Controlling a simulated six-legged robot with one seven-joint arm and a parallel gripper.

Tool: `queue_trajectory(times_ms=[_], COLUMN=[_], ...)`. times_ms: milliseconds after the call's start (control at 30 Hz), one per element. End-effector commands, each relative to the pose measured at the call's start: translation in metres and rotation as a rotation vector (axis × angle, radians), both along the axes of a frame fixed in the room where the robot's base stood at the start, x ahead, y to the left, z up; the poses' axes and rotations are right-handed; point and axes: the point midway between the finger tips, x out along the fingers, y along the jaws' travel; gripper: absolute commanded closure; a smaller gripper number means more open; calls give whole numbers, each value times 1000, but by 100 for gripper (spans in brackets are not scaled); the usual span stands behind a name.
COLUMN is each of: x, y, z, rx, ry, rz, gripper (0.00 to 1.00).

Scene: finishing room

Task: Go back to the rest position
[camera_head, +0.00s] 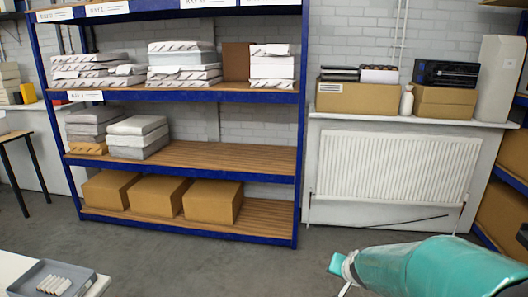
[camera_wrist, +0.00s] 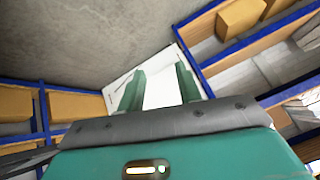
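My gripper (camera_wrist: 159,72) shows in the wrist view, its two green fingers standing apart with nothing held between them. A white panel lies beyond the fingers, and it looks well away from them. In the head view my teal arm reaches in from the lower right corner, in front of the floor below the radiator. I cannot make out the fingers in that view.
A blue-framed shelf unit (camera_head: 200,235) with paper stacks and cardboard boxes (camera_head: 212,202) stands ahead. A white radiator (camera_head: 395,168) is to its right. A grey tray (camera_head: 22,285) with white sticks (camera_head: 54,285) sits at the lower left. The grey floor (camera_head: 170,265) between is clear.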

Motion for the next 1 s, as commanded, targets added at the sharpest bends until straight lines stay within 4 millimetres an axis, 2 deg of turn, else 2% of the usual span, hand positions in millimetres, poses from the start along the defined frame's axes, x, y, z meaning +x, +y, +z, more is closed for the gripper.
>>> queue_trajectory(times_ms=[33, 100, 300, 500, 700, 833, 1000], x=[-12, -31, -92, -160, -221, -240, -245], y=[11, 23, 49, 61, 58, 55, 54], z=[18, 36, 77, 103, 114, 116, 116], rx=[2, 3, -31, -102, -191, -223, -230], ry=[-2, 10, 56, 120, 184, 207, 214], rz=[42, 96, 232, 328, 371, 376, 376], gripper=[65, 65, 65, 65, 65, 65, 65])
